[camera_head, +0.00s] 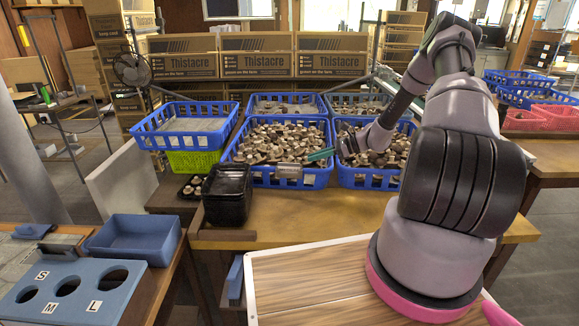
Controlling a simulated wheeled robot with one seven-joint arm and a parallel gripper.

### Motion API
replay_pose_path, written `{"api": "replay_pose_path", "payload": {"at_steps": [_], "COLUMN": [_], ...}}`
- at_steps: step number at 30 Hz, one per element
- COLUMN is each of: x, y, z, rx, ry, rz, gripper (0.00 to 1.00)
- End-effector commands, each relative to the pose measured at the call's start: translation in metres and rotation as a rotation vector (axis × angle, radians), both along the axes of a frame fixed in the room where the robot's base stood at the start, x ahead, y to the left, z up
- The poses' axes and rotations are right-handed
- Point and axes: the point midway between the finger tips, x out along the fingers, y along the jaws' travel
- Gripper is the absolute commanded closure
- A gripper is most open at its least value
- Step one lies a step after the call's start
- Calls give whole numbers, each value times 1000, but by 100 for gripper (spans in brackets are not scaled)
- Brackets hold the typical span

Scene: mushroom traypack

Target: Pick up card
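A small pale, card-like piece (288,171) shows at the front wall of the middle blue crate; it is too small to tell for sure that it is the card. My arm arches over from the right, and my gripper (334,152) is low over the gap between the two front mushroom crates. A thin teal-green strip points left from it, a little right of and above the pale piece, apart from it. I cannot tell whether the strip is a finger or something held. The finger opening is not clear.
Blue crates of mushrooms, the middle one (262,179) and the right one (367,181), stand on the wooden table (262,228). A stack of black trays (227,196) stands in front on the left. A blue sizing board (72,306) and an empty blue bin (135,241) are lower left.

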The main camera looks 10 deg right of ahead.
Motion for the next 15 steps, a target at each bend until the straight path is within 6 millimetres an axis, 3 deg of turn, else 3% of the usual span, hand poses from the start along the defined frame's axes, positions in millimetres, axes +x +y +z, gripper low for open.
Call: {"api": "replay_pose_path", "payload": {"at_steps": [10, 15], "x": [12, 16], "y": [42, 53], "z": [-19, -23], "rx": [2, 1], "ry": [1, 1], "rz": [1, 1], "gripper": [88, 88]}}
